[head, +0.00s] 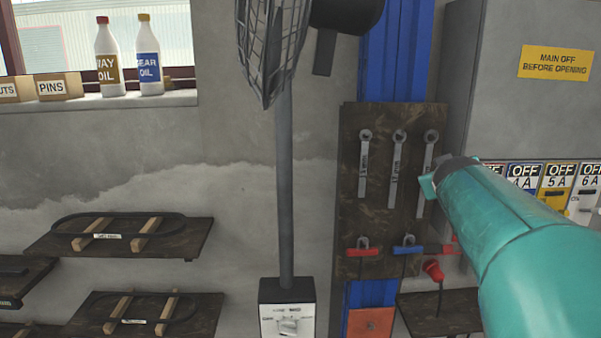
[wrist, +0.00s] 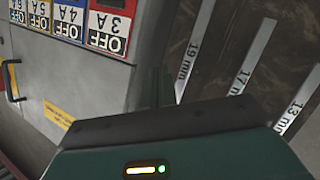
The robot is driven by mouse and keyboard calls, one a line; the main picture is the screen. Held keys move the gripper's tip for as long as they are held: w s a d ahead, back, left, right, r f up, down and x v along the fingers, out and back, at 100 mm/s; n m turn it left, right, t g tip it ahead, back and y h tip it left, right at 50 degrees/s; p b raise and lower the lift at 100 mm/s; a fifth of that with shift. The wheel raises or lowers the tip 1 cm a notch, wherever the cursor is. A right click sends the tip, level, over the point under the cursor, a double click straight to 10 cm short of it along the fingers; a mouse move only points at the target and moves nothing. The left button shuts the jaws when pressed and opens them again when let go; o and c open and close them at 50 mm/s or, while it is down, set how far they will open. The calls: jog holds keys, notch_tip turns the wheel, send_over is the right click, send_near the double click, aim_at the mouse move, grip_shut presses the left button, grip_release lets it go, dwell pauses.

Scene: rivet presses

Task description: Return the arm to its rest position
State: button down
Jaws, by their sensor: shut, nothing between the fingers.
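My teal arm (head: 530,245) reaches in from the lower right of the head view. My gripper (head: 428,185) is at its far end, in front of the right part of a dark tool board (head: 376,215), mostly hidden by the wrist. It overlaps the right-hand wrench (head: 428,155) in the picture; contact cannot be told. In the wrist view my gripper (wrist: 157,88) shows as a narrow dark green shape above the housing. It is shut and holds nothing.
Two more wrenches (head: 364,165) (head: 396,165) hang on the board. A grey cabinet (head: 510,110) with switches labelled OFF (head: 556,180) stands right. A caged fan (head: 272,45) on a pole is left of the board. Shelves (head: 120,238) line the left wall.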

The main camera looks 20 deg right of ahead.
jog(key=a+f+y, duration=0.3)
jog(key=a+f, duration=0.2)
jog(key=a, duration=0.7)
jog(key=s+a+f+n+g+y, duration=0.1)
jog(key=s+a+f, duration=0.3)
jog(key=a, duration=0.5)
jog(key=s+a+f+n+g+y, duration=0.1)
jog(key=s+a+f+y, duration=0.3)
jog(key=a, duration=0.5)
jog(key=s+a+f+n+g+y, duration=0.1)
jog(key=s+a+f+g+y, duration=0.1)
jog(key=s+a+f, duration=0.3)
jog(key=a+f, duration=0.3)
jog(key=a, duration=0.1)
jog(key=shift+g+y, duration=0.3)
jog(key=shift+d, duration=0.15)
